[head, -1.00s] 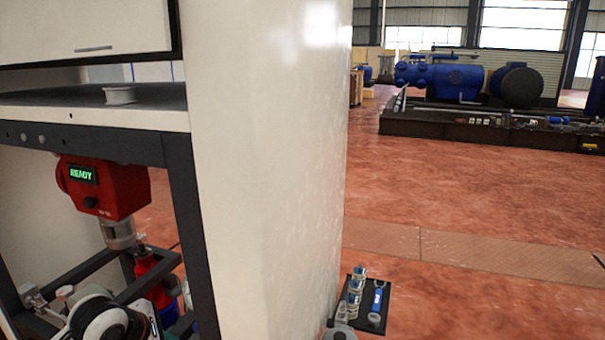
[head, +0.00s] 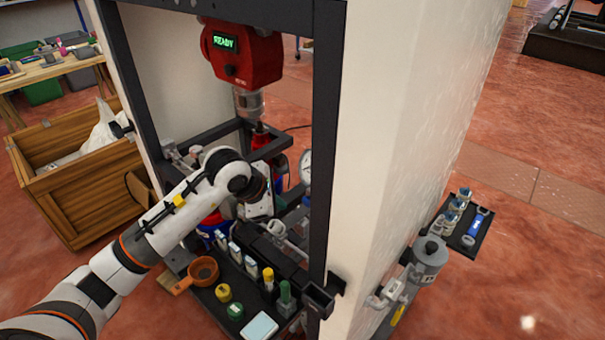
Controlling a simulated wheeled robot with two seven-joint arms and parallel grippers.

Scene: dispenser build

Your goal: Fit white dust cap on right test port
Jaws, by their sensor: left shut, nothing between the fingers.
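My left arm comes in from the left and reaches into the open front of the dispenser frame (head: 330,150). My left gripper (head: 261,207) is at the middle of the frame, below the red unit (head: 243,55) that reads READY. It is shut, and I see nothing held in it. The wrist hides part of the fittings behind it. I cannot pick out the white dust cap or the right test port in this view. My right gripper is not in view.
A lower tray holds an orange-brown bowl (head: 203,270), a yellow cap (head: 223,293), a green cap (head: 235,310) and small bottles. A wooden crate (head: 75,190) stands at left. A grey canister (head: 430,255) and a black tray (head: 475,232) are at right. Dark frame posts border the opening.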

